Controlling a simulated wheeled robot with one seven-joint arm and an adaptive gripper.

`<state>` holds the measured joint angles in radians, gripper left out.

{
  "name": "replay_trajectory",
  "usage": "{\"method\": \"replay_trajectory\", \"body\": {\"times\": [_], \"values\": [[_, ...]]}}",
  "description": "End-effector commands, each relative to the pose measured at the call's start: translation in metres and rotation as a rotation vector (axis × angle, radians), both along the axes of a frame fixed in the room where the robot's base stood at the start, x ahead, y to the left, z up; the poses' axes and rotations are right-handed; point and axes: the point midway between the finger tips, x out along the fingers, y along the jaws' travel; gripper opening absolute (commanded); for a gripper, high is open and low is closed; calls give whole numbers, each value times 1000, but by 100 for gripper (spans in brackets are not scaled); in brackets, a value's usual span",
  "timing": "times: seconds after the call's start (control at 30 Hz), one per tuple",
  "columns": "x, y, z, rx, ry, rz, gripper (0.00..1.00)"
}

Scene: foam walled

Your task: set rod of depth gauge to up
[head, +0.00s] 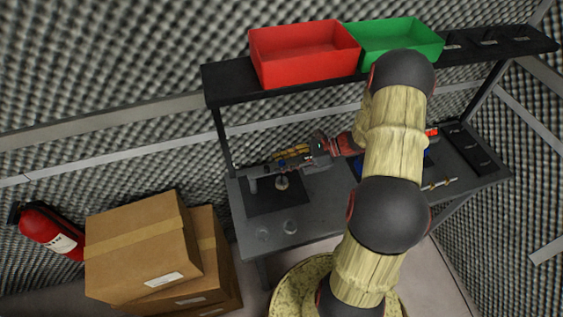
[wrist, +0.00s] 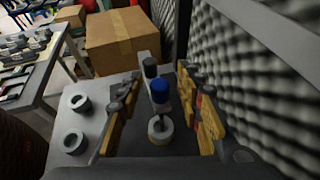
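The depth gauge (wrist: 150,69) stands on a dark mat, with a dark-topped post, a grey arm and a blue cap. A pale round piece (wrist: 160,130) with a thin pin lies below the blue cap. In the head view the gauge (head: 282,182) shows small at the left of the workbench, partly hidden by my gripper (head: 277,163). In the wrist view my gripper (wrist: 158,82) is open, with yellow-padded fingers to the left and right of the blue cap and a gap on both sides. I cannot tell the rod's height.
Two grey rings (wrist: 75,102) lie on the bench left of the mat in the wrist view. A shelf above the workbench (head: 330,222) holds a red bin (head: 305,65) and a green bin (head: 405,45). Cardboard boxes (head: 140,245) stand left of the bench. A foam wall is close behind.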

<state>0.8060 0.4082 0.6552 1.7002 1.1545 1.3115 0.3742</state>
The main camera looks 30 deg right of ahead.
Motion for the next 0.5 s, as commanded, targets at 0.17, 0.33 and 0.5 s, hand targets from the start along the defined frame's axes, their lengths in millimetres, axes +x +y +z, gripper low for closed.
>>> {"method": "replay_trajectory", "body": {"times": [0.17, 0.33, 0.5], "values": [[2, 3, -1, 0, 0, 0, 36], [1, 3, -1, 0, 0, 0, 35], [1, 3, -1, 0, 0, 0, 25]]}}
